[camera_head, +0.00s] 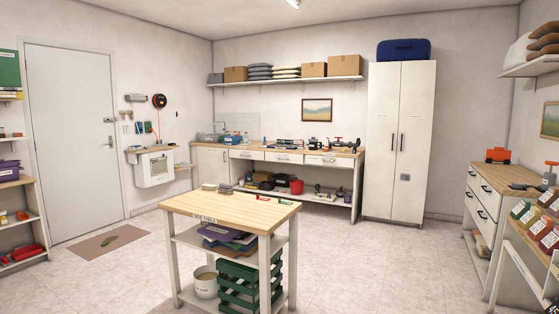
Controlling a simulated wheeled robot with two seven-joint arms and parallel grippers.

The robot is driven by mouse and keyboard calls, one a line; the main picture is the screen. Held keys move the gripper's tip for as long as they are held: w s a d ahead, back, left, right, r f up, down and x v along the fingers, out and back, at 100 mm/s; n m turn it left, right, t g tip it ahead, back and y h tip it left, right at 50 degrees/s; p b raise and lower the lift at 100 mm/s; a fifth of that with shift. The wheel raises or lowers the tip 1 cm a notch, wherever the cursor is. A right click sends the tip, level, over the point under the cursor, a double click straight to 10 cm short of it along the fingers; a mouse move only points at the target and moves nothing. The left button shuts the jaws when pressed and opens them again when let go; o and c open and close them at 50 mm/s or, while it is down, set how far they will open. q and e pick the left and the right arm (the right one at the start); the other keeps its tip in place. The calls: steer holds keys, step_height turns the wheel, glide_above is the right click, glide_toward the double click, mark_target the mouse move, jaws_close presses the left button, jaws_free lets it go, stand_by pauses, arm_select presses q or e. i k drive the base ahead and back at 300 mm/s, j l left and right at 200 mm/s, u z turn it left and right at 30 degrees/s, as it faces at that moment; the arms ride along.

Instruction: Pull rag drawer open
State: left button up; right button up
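The long workbench at the back wall has a row of three white drawers under its wooden top: a left drawer (246,154), a middle drawer (284,157) and a right drawer (328,161). All three look shut. They carry small labels too small to read. A white cabinet at the right has more drawers (484,194) with dark handles, also apparently shut. I cannot tell which drawer is the rag drawer. Neither of my grippers is in view.
A wooden-topped table (232,208) with shelves stands in front of the workbench. A green crate (240,285) and a white bucket (205,281) are on its lower shelf. A tall white cupboard (398,140) stands right of the workbench. Open floor (390,265) lies right of the table.

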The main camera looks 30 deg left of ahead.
mark_target(282, 157)
steer(key=i+j, duration=0.15)
steer(key=i, duration=0.4)
steer(key=i+j+u, duration=0.1)
steer(key=i, duration=1.3)
steer(key=i+l, duration=0.1)
steer(key=i, duration=0.75)
steer(key=i+u, duration=0.1)
steer(key=i, duration=0.8)
steer(key=i+l, duration=0.15)
steer(key=i, duration=0.7)
steer(key=i+j+u, duration=0.1)
steer(key=i+u, duration=0.25)
steer(key=i, duration=0.25)
steer(key=i+u, duration=0.4)
steer(key=i, duration=0.2)
steer(key=i+l+u, duration=0.35)
steer(key=i, duration=0.2)
steer(key=i+j+u, duration=0.2)
steer(key=i+u, duration=0.5)
steer(key=i, duration=0.2)
steer(key=i+u, duration=0.4)
steer(key=i+z, duration=0.25)
steer(key=i, duration=0.55)
steer(key=i+j+z, duration=0.2)
steer(key=i, duration=0.65)
